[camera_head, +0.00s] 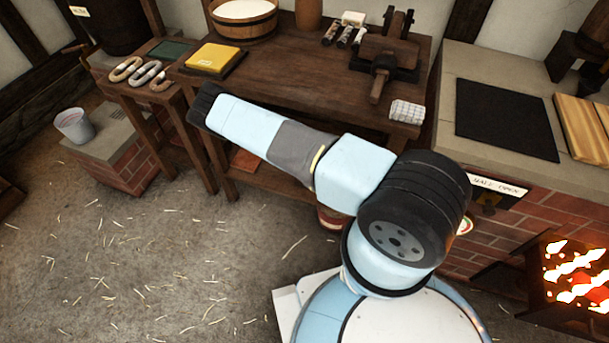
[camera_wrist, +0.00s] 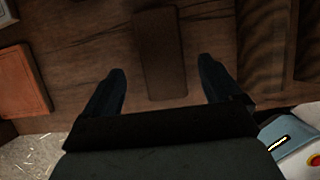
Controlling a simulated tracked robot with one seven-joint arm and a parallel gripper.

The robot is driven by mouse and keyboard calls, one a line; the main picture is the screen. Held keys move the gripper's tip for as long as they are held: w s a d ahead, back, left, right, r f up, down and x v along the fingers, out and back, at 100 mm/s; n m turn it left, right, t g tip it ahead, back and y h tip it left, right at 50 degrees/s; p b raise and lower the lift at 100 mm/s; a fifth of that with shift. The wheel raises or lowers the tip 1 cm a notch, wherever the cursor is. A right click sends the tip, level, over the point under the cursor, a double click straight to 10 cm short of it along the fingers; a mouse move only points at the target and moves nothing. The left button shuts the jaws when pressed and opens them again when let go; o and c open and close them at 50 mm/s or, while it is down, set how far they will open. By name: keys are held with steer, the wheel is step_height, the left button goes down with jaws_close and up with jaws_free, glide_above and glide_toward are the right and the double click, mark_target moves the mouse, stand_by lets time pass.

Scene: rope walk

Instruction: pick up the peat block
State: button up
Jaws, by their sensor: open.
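A dark brown oblong block (camera_wrist: 160,50), which looks like the peat block, lies on a wooden board (camera_wrist: 95,40) in the wrist view. My gripper (camera_wrist: 161,66) is open, with one dark finger on each side of the block's near part. A gap shows between the block and each finger, and nothing is held. In the head view my arm covers part of the workbench, and neither my gripper nor the block can be made out there.
An orange brick-like slab (camera_wrist: 22,80) lies left of the block; dark ridged pieces (camera_wrist: 265,45) stand to the right. In the head view are the workbench (camera_head: 300,62), a small table with hooks (camera_head: 140,72), a bucket (camera_head: 74,125) and a burning fire (camera_head: 575,272).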

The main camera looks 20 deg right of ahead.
steer(key=x, duration=0.3)
steer(key=shift+s+d+f, duration=0.1)
steer(key=shift+s+f, duration=0.05)
steer(key=shift+f, duration=0.1)
steer(key=shift+w+d+f, duration=0.15)
steer(key=shift+w+f, duration=0.1)
steer(key=shift+f, duration=0.4)
steer(key=c, duration=1.1)
steer(key=shift+r, duration=0.15)
steer(key=shift+c, duration=0.2)
